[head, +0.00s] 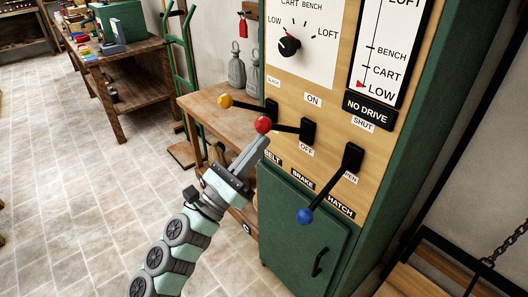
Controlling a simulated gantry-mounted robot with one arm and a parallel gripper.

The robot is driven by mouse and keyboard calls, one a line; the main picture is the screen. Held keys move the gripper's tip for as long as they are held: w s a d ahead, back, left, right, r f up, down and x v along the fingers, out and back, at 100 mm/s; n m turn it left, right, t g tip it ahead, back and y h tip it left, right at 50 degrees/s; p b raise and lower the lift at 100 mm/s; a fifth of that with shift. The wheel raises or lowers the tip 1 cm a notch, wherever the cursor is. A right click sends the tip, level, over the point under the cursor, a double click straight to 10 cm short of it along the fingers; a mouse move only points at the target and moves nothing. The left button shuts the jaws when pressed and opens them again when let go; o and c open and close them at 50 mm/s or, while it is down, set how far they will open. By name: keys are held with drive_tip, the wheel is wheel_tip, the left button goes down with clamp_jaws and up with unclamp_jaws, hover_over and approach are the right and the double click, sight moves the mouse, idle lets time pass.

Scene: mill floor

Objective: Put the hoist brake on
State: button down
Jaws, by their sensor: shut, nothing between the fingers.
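The brake lever (288,128) has a red ball knob (263,124) and sits in the middle of the panel, above the BRAKE label (303,179). It sticks out roughly level, between the ON plate (313,100) above and the OFF plate (306,150) below. My gripper (262,141) is shut and empty, its fingertips just below the red knob. I cannot tell whether they touch it. The belt lever with a yellow knob (224,101) is to the left. The hatch lever with a blue knob (305,216) is to the right, slanting down.
A selector dial (289,46) and a scale with a red pointer at LOW (361,84) are above the levers. A NO DRIVE plate (369,109) is beside them. A wooden bench (200,105) stands behind the panel's left side. The tiled floor (60,200) at left is clear.

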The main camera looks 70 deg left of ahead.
drive_tip(key=shift+d+r+m+h, duration=0.15)
drive_tip(key=shift+d+r+h, duration=0.05)
drive_tip(key=shift+r, duration=0.35)
drive_tip(key=shift+d+r+m+h, duration=0.15)
drive_tip(key=shift+r+h, duration=0.05)
drive_tip(key=shift+r, duration=0.3)
wheel_tip(320, 180, down, 6)
drive_tip(key=b, duration=0.6)
drive_tip(key=r+p+v, duration=0.1)
drive_tip(key=p+v, duration=0.1)
drive_tip(key=v, duration=0.7)
drive_tip(key=shift+s+d+y, duration=0.2)
drive_tip(key=shift+s+y, duration=0.2)
drive_tip(key=shift+s, duration=0.1)
drive_tip(key=shift+r, duration=0.1)
drive_tip(key=shift+w, duration=0.1)
